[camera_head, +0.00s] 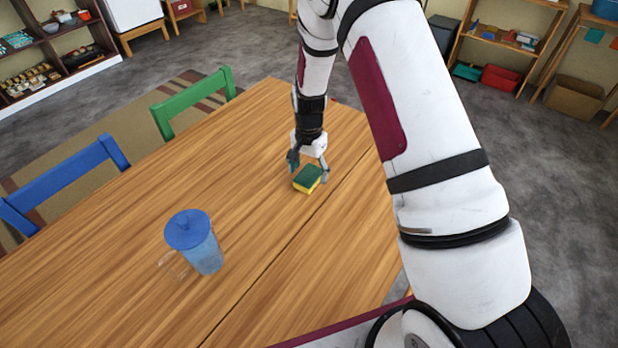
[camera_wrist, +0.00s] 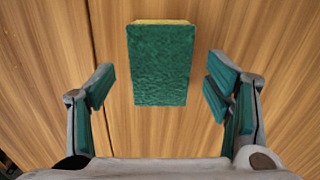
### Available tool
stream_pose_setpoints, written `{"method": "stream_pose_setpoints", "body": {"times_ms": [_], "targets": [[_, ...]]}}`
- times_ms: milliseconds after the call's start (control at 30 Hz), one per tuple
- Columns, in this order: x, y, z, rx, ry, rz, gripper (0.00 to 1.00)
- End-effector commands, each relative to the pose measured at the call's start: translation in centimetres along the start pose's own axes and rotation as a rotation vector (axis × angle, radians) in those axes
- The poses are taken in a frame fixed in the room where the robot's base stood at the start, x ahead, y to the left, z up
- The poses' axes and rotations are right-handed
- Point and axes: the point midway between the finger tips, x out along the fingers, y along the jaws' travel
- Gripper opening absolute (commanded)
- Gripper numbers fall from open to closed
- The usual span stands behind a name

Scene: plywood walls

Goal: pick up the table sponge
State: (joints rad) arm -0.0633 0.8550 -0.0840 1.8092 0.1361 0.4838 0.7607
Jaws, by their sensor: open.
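The sponge (camera_head: 307,179) is a small block with a green top and yellow lower layer, lying on the wooden table (camera_head: 130,235). In the wrist view the sponge (camera_wrist: 161,64) lies green side up, with a thin yellow edge at its far end. My gripper (camera_head: 308,172) is low over the table at the sponge. In the wrist view my gripper (camera_wrist: 160,92) is open, with one teal-padded finger on each side of the sponge. Gaps show between the sponge and both fingers. I cannot tell the exact height of the fingertips over the table.
A clear pitcher with a blue lid (camera_head: 195,240) stands on the table, left of and nearer than the sponge. A green chair (camera_head: 192,103) and a blue chair (camera_head: 65,178) stand along the left edge. Shelves line the walls. The tabletop around the sponge is clear.

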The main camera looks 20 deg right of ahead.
Motion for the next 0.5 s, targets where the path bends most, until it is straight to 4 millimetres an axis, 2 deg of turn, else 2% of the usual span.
{"method": "stream_pose_setpoints", "body": {"times_ms": [100, 200, 433, 500], "targets": [[1.5, 0.0, 0.0, 0.0, 0.0, 0.0, 0.72], [2.0, 0.0, 0.0, -0.001, 0.0, 0.0, 0.72], [2.1, -0.1, 0.0, -0.001, 0.0, -0.001, 0.72], [2.1, -0.1, 0.0, -0.001, 0.0, -0.001, 0.56]]}}
